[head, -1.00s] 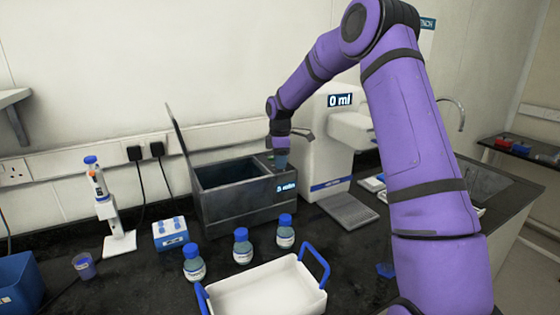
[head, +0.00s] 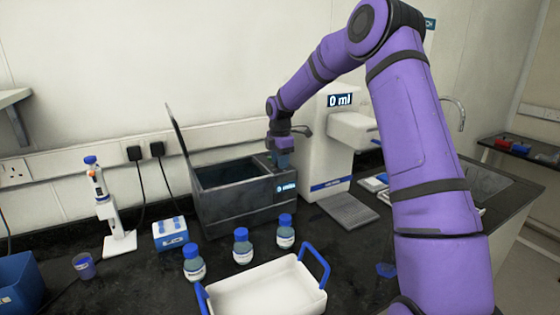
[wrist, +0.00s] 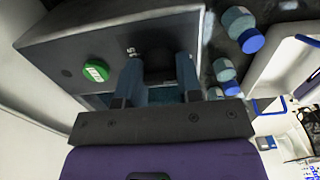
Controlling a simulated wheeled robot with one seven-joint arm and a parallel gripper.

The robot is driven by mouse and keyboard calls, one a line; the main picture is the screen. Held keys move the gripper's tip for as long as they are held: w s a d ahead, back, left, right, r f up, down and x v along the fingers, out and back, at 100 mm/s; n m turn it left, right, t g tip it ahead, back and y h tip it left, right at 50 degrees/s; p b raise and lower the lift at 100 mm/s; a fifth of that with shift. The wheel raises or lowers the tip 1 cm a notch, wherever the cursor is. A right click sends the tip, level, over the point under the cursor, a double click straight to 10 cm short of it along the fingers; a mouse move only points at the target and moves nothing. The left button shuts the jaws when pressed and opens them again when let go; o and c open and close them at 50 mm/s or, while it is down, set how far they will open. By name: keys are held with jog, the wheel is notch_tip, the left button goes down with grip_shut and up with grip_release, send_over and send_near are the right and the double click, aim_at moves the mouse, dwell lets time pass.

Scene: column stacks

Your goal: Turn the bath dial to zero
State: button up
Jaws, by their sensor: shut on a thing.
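The bath (head: 240,210) is a dark grey open-topped box on the bench, its lid (head: 184,140) raised at the left. A small lit display (head: 286,188) on its front reads 0 followed by text too small to read. My gripper (head: 282,160) points down at the bath's right end. In the wrist view its two fingers (wrist: 158,80) are shut on a dark round dial (wrist: 158,62) on the bath's top. The fingers partly cover the dial, and I see no pointer mark. A green round button (wrist: 96,70) is beside it.
Three blue-capped bottles (head: 241,246) stand before the bath, with a white blue-handled tray (head: 265,293) in front. A white dispenser (head: 330,150) showing 0 ml stands close on the right. A blue rack (head: 170,234) and a pipette stand (head: 112,215) are left.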

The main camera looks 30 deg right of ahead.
jog(key=o, duration=0.9)
jog(key=shift+o, duration=0.2)
notch_tip(320, 180, up, 11)
jog(key=shift+f, duration=0.1)
